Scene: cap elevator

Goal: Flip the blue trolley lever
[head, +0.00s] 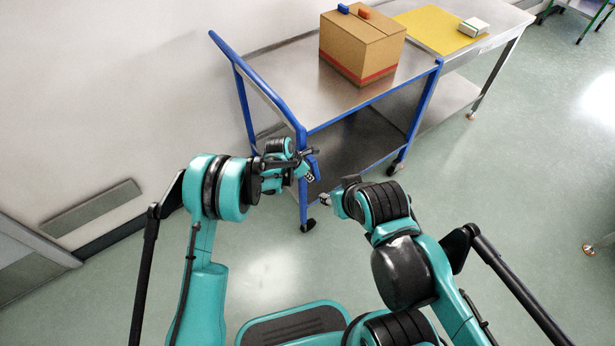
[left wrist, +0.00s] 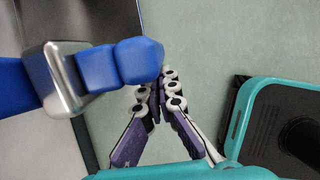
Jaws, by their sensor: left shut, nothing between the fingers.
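The trolley (head: 310,110) has a blue frame with a steel top and stands ahead of me. A blue lever (head: 315,165) shows small at its near corner in the head view. In the left wrist view the blue lever (left wrist: 138,61) is large, with a metal bracket (left wrist: 62,80) around the blue bar. My left gripper (head: 311,177) is shut and empty close by the lever. In the left wrist view its fingertips (left wrist: 163,88) meet just beside the lever's end; I cannot tell if they touch. My right gripper (head: 325,200) is small and its fingers are unclear.
A steel table (head: 490,42) with a yellow mat (head: 425,28) adjoins the trolley.

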